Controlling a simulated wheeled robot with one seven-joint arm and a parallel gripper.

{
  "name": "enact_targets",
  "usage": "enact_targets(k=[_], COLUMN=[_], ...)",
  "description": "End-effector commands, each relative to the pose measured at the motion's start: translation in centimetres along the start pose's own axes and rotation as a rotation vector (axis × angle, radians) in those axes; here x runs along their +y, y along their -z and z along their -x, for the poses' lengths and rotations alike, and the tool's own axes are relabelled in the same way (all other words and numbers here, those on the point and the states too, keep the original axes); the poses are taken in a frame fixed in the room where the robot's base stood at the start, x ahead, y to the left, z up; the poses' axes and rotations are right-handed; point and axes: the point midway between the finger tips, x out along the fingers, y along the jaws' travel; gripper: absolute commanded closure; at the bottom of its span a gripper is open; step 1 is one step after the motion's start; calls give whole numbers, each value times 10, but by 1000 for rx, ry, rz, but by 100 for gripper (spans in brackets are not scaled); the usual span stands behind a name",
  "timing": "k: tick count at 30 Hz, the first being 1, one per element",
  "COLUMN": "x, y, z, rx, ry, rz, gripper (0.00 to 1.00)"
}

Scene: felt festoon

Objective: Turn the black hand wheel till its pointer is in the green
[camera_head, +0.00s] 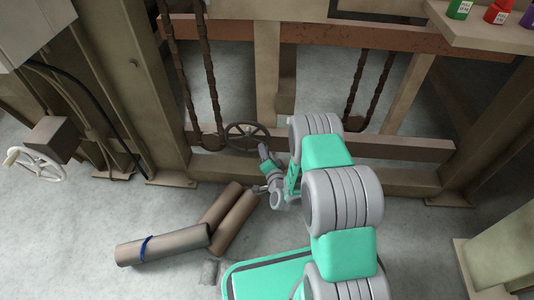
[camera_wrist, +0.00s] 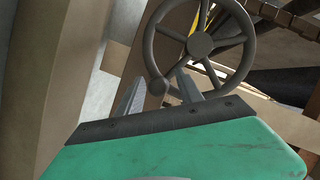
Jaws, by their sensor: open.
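The black hand wheel (camera_head: 247,136) is mounted on the brown frame, behind and left of my arm's end in the head view. In the wrist view the wheel (camera_wrist: 200,45) looks dark grey, with a round hub, spokes and a small round knob (camera_wrist: 160,86) at the lower left of its rim. My gripper (camera_wrist: 160,88) is open, its two fingers pointing at the lower rim, with the knob showing between them. I cannot tell whether the fingers touch it. Yellow shows behind the spokes. I cannot make out the pointer or a green zone.
A white hand wheel (camera_head: 36,163) is at the far left. Brown rolls (camera_head: 162,245) lie on the floor below the frame. Rusty chains (camera_head: 208,75) hang left of the black wheel. A shelf (camera_head: 480,30) with small bottles is at the top right. Floor at lower left is clear.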

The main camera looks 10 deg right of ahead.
Motion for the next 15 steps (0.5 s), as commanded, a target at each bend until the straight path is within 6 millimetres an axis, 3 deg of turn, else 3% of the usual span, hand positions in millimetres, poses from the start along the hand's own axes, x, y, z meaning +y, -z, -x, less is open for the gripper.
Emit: enact_targets(k=[3, 15], x=[0, 0], y=[1, 1], z=[0, 0], rx=[1, 2], ry=[0, 0], rz=[0, 0], gripper=[58, 90])
